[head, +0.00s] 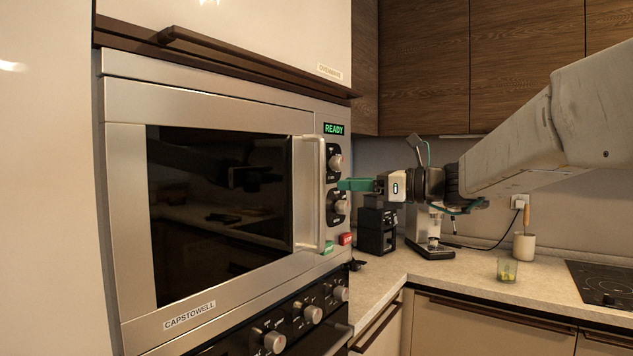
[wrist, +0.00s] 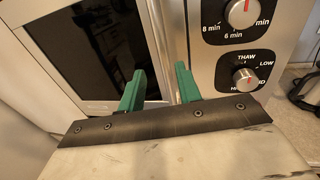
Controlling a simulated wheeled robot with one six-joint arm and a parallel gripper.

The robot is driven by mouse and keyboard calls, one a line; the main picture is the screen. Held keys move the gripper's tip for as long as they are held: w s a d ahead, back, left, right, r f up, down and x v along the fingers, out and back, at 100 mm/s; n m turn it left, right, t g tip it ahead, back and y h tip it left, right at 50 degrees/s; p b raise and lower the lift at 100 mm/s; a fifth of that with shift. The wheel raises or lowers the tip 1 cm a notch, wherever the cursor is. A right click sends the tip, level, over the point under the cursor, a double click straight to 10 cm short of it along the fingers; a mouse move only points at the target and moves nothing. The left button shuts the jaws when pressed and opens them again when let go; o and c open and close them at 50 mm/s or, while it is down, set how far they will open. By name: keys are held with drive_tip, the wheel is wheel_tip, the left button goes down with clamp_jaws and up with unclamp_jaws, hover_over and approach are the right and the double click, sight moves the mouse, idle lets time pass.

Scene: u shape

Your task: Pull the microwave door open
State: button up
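The microwave (head: 125,240) is built into the cabinet wall, its door shut flush with the front. The door has a dark glass window (head: 215,210) and a vertical silver handle (head: 309,190) along its right edge. My gripper (head: 345,184) has green fingers that point left at the microwave, to the right of the handle at mid-height. In the wrist view my gripper (wrist: 160,84) is open, its two fingers spread apart with the door's right edge and handle area (wrist: 160,45) ahead between them. I cannot tell whether a finger touches anything.
The control panel has a green READY display (head: 334,129), dials (head: 338,207), a green button (head: 328,247) and a red button (head: 345,239). An oven with knobs (head: 313,314) lies below. A coffee machine (head: 432,230) and a glass (head: 507,270) stand on the counter (head: 450,280).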

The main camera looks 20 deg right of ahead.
drive_tip(key=x, duration=0.7)
drive_tip(key=shift+w+r, duration=0.3)
drive_tip(key=shift+w, duration=0.15)
clamp_jaws()
